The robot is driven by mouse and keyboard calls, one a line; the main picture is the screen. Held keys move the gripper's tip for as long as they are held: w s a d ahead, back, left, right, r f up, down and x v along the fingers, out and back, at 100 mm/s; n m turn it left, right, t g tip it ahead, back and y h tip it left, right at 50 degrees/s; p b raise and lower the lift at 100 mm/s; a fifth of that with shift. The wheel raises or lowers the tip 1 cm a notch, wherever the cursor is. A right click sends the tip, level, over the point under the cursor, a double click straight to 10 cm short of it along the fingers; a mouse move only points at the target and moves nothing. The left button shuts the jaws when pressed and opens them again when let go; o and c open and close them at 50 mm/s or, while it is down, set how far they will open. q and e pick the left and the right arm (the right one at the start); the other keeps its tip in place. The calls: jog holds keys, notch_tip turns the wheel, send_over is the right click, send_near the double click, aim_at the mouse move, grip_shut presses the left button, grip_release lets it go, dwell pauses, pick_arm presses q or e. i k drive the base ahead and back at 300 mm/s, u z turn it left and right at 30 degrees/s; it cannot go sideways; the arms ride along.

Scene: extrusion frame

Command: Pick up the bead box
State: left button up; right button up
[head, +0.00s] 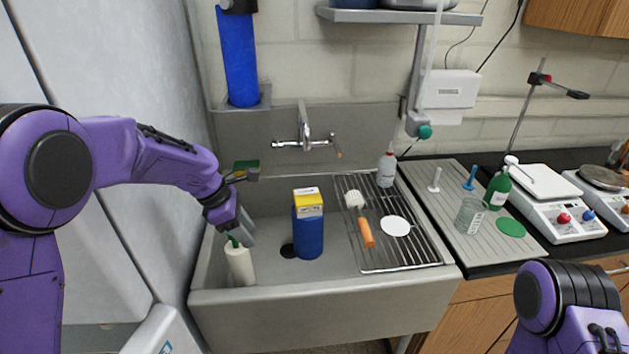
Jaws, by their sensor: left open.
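A tall blue box with a yellow and white top (309,232) stands upright in the sink; it is the only box-like thing in the basin, and I take it for the bead box. My left gripper (241,232) points down at the left of the basin, to the left of the box and apart from it. It is open, with its fingers right at the green top of a white bottle (240,265); I cannot tell whether they touch it. My right arm shows at the lower right, but its gripper is out of view.
The grey sink (330,310) has a faucet (304,130) behind the box. A wire rack (400,255) on the right holds an orange-handled brush (365,232), a white disc (395,226) and a wash bottle (386,169). A beaker (468,215) and scales (553,205) stand farther right.

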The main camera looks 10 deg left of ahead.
aim_at(308, 202)
jog(key=i, duration=0.85)
